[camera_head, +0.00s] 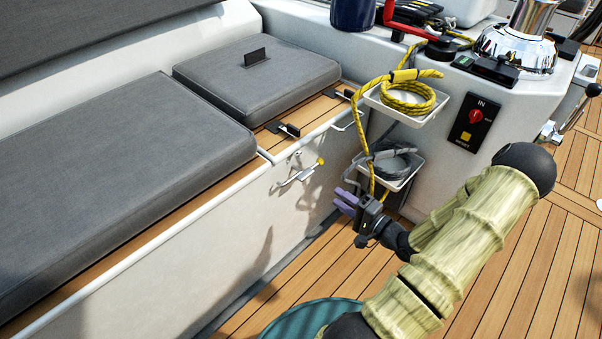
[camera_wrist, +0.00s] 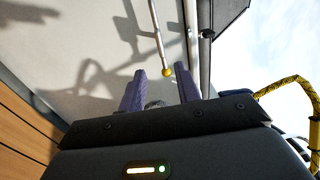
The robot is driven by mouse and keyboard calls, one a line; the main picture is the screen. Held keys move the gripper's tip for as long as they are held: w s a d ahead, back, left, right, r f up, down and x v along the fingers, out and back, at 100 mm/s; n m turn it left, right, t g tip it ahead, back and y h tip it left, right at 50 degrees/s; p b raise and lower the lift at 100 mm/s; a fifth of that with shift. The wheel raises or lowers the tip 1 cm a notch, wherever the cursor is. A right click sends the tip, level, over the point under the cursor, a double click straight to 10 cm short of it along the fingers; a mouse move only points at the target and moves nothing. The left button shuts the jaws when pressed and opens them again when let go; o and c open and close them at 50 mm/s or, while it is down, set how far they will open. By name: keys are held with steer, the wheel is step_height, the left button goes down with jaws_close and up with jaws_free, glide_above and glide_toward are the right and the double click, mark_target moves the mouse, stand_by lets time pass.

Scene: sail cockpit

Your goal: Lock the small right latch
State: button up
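Two small dark latches sit on the wooden strip at the front edge of the seat locker: the right latch (camera_head: 341,95) near the corner, and the left latch (camera_head: 289,130). Whether either is locked is too small to tell. My gripper (camera_head: 346,201) has purple fingers and is in front of the locker's side wall, below and apart from the right latch. In the wrist view my gripper (camera_wrist: 160,90) is open, with nothing held between its fingers. Neither latch can be made out clearly in the wrist view.
A metal handle with a yellow knob (camera_head: 320,161) sticks out of the locker wall; its knob (camera_wrist: 167,72) shows just beyond my fingers. A grey cushion (camera_head: 255,76) lies above the latches.

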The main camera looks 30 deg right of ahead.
mark_target(303, 173)
steer(key=b+x, duration=0.2)
steer(key=x, duration=0.2)
steer(key=b+x, duration=0.2)
steer(key=x, duration=0.3)
steer(key=b+x, duration=0.2)
steer(key=x, duration=0.3)
steer(key=shift+w+a+f, duration=0.1)
steer(key=shift+w+f, duration=0.1)
steer(key=shift+f, duration=0.05)
steer(key=shift+w+a+r, duration=0.2)
steer(key=shift+w, duration=0.4)
jaws_close()
